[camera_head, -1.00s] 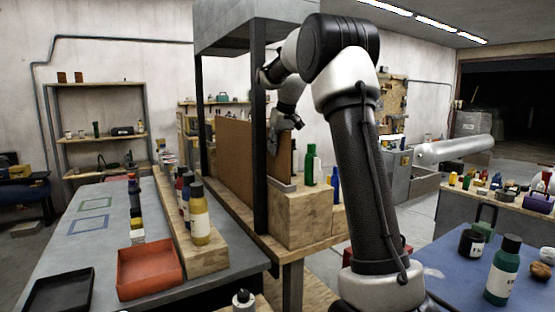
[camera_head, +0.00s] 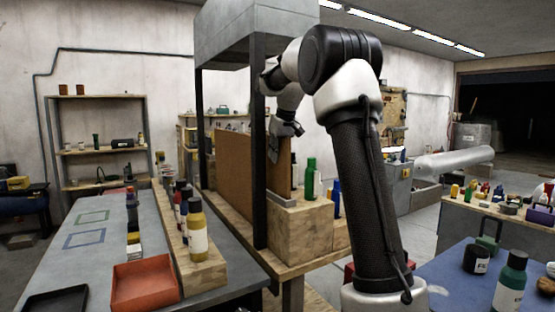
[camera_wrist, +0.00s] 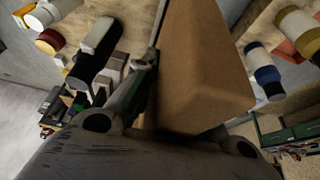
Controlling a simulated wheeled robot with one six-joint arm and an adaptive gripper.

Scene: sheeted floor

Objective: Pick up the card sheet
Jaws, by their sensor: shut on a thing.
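The card sheet (camera_head: 236,162) is a large brown board standing upright on edge among the wooden blocks on the bench, under the grey overhead box. In the wrist view the sheet (camera_wrist: 200,65) runs away from the jaws, with its broad brown face showing. My gripper (camera_head: 274,152) reaches down at the sheet's right end, near its top edge, and is shut on the sheet. In the wrist view one finger (camera_wrist: 147,80) lies along the sheet's left side; the other finger is hidden behind the sheet. I cannot tell whether its lower edge still touches the bench.
A dark post (camera_head: 259,160) stands in front of the sheet and holds up the grey box (camera_head: 250,35). Several bottles, including a green one (camera_head: 310,180), stand close on the right. A row of bottles on a wooden strip (camera_head: 205,270) and a red tray (camera_head: 145,285) are at front left.

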